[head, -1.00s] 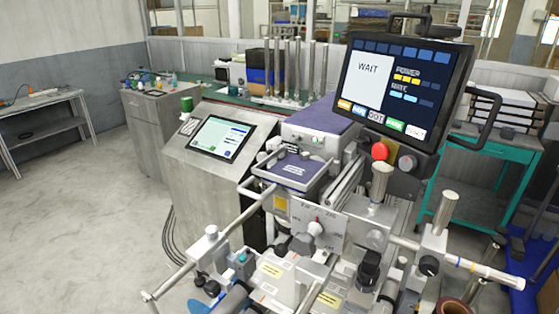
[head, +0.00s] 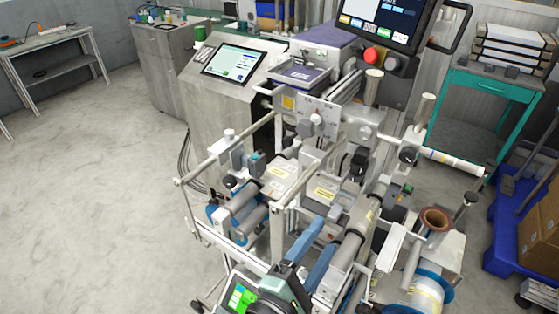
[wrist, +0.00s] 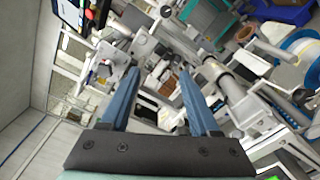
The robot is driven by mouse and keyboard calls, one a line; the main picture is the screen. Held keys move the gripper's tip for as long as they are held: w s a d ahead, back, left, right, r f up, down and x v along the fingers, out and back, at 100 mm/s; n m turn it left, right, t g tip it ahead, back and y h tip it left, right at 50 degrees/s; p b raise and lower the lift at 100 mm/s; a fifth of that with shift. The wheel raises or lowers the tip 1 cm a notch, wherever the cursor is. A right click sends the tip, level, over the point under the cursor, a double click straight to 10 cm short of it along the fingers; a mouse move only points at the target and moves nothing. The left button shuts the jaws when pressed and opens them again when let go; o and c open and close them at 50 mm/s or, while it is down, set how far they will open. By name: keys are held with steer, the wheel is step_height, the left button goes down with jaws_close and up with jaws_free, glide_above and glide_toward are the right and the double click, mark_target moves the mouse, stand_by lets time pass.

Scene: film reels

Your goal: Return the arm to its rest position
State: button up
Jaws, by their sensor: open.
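My gripper (head: 325,232) shows at the bottom middle of the head view, with two blue fingers pointing up toward the machine. In the wrist view its fingers (wrist: 159,72) are spread apart with nothing between them, so it is open and empty. The dark plate at the finger bases fills the bottom of that view. Part of my arm, with a small green screen, shows at the bottom edge of the head view. I cannot tell how far the fingers are from the machine parts behind them.
The film machine (head: 300,175), with rods and rollers, stands close ahead. A blue-rimmed reel (head: 428,292) and a brown core (head: 435,220) are at its right. A teal cart (head: 497,88) and blue pallet (head: 515,235) stand farther right. The floor (head: 90,200) at left is clear.

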steer(key=w+a+r+m+t+y, duration=0.1)
steer(key=w+r+m+t+y, duration=0.15)
steer(key=r+m, duration=0.7)
steer(key=w+a+r+m+t+y, duration=0.1)
steer(key=a+r+m+t, duration=0.15)
steer(key=r, duration=1.35)
steer(key=s+a+r+m+t+y, duration=0.1)
steer(key=s+r, duration=0.4)
steer(key=r, duration=0.5)
steer(key=s+a+r+m+t+y, duration=0.2)
steer(key=s+r+m+t+y, duration=0.2)
steer(key=r, duration=0.6)
steer(key=shift+s+t+y, duration=0.55)
steer(key=shift+s+t, duration=0.15)
steer(key=shift+t, duration=0.5)
